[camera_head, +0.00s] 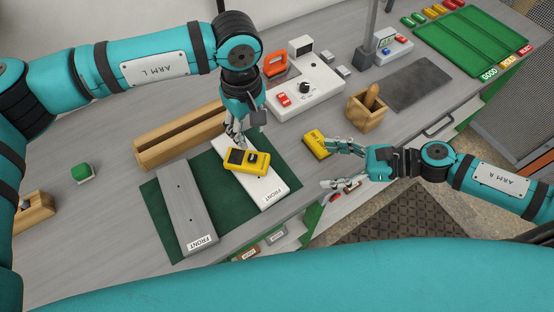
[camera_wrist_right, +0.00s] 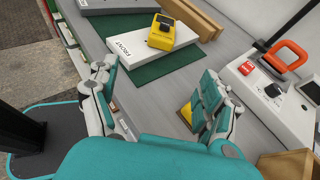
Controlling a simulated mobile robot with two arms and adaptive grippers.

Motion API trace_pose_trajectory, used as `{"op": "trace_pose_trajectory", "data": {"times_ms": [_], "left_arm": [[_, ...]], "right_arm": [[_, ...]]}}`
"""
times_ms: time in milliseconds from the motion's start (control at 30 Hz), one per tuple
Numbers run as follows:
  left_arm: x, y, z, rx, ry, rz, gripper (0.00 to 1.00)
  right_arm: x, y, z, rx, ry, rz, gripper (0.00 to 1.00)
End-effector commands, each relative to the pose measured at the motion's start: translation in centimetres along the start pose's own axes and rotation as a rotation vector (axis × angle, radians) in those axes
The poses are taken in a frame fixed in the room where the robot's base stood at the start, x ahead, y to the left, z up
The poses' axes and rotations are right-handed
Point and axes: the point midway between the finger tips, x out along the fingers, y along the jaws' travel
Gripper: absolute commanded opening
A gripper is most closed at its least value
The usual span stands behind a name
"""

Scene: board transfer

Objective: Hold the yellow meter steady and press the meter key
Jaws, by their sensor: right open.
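A yellow meter (camera_head: 262,163) with a dark screen and a round dial lies on the white board marked FRONT (camera_head: 268,193). The meter (camera_wrist_right: 160,39) and white board (camera_wrist_right: 130,44) also show in the right wrist view. My left gripper (camera_head: 237,141) points down at the meter's far edge in the head view; its fingers look close together, and contact is unclear. It does not show in the wrist view. My right gripper (camera_head: 330,163) is open and empty, right of the white board. A second yellow item (camera_head: 314,143) lies beside it, partly hidden by a finger in the wrist view (camera_wrist_right: 186,112).
A grey board marked FRONT (camera_head: 187,205) lies on the green mat (camera_head: 158,211). Behind are a wooden rail (camera_head: 180,139) and a white device (camera_head: 308,90) with an orange handle. A wooden box (camera_head: 366,115) stands right.

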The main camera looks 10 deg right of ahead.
Motion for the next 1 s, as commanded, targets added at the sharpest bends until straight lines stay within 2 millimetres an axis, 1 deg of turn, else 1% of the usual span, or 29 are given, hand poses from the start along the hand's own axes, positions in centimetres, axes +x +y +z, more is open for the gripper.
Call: {"op": "trace_pose_trajectory", "data": {"times_ms": [33,167,500,600,700,800,1000], "left_arm": [[0.0,0.0,0.0,0.000,0.000,0.000,0.38],[0.0,0.0,0.0,0.000,0.000,0.000,0.38],[0.0,0.0,0.0,0.000,0.000,0.000,0.38],[0.0,0.0,0.0,0.000,0.000,0.000,0.38],[0.0,0.0,0.0,0.000,0.000,0.000,0.38],[0.0,0.0,0.0,0.000,0.000,0.000,0.38],[0.0,0.0,0.0,0.000,0.000,0.000,0.38]], "right_arm": [[0.9,-0.1,0.2,-0.005,-0.005,-0.001,0.81],[3.2,-0.1,0.3,-0.003,-0.006,-0.001,0.81],[10.0,-0.1,0.2,-0.002,-0.005,0.001,0.81],[11.7,-0.1,0.2,-0.001,-0.004,-0.001,0.81],[13.1,-0.1,0.1,0.001,-0.003,0.000,0.81],[14.1,-0.1,0.1,0.000,-0.002,-0.001,0.81],[14.9,-0.1,0.1,0.000,-0.001,-0.001,0.81]]}}
